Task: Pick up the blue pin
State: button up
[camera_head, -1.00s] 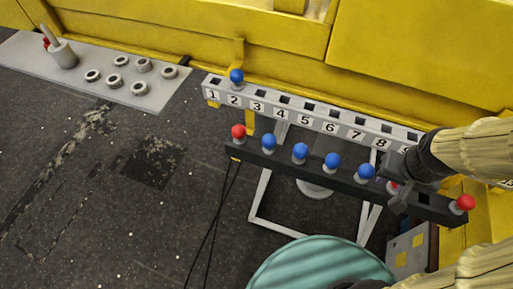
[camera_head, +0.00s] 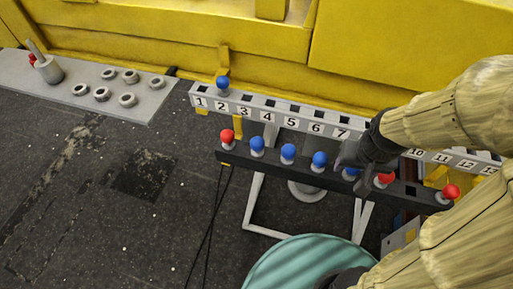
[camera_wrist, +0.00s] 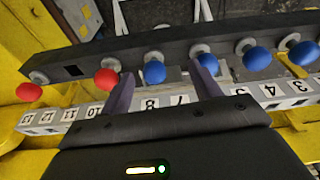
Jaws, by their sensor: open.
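Several blue pins with round heads stand upright in a dark rail. In the head view these include one at the left (camera_head: 257,143), one in the middle (camera_head: 288,151), one further right (camera_head: 319,158) and one partly hidden by my gripper (camera_head: 351,173). My gripper (camera_head: 350,160) is over the rail at that last pin. In the wrist view the blue pin (camera_wrist: 154,70) shows between the two spread fingers of my gripper (camera_wrist: 162,74). I cannot tell whether a finger touches it. Another blue pin (camera_head: 222,83) stands in the numbered rail near 2.
Red pins stand in the dark rail at its left (camera_head: 227,136), beside my gripper (camera_head: 385,178) and at its right end (camera_head: 450,191). The numbered rail (camera_head: 290,112) runs behind. A grey plate (camera_head: 60,90) with several rings and a cup lies at the left. A teal round thing (camera_head: 310,265) stands in front.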

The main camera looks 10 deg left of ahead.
jog(key=w+a+r+n+p, duration=0.1)
jog(key=w+a+r, duration=0.15)
jog(key=a, duration=0.35)
jog(key=w+a+r+n, duration=0.1)
jog(key=w+a+r, duration=0.15)
jog(key=a, duration=0.35)
notch_tip(320, 180, up, 4)
jog(key=n, duration=0.2)
send_over(255, 139)
jog(key=s, duration=0.2)
jog(key=shift+d+g+y+p, duration=0.3)
jog(key=shift+g+p, duration=0.05)
jog(key=shift+g, duration=0.05)
jog(key=f, duration=0.4)
jog(key=w+f+p, duration=0.1)
jog(key=f, duration=0.3)
jog(key=w+f, duration=0.1)
jog(key=f, duration=0.3)
jog(key=shift+a, duration=0.25)
jog(key=shift+s, duration=0.1)
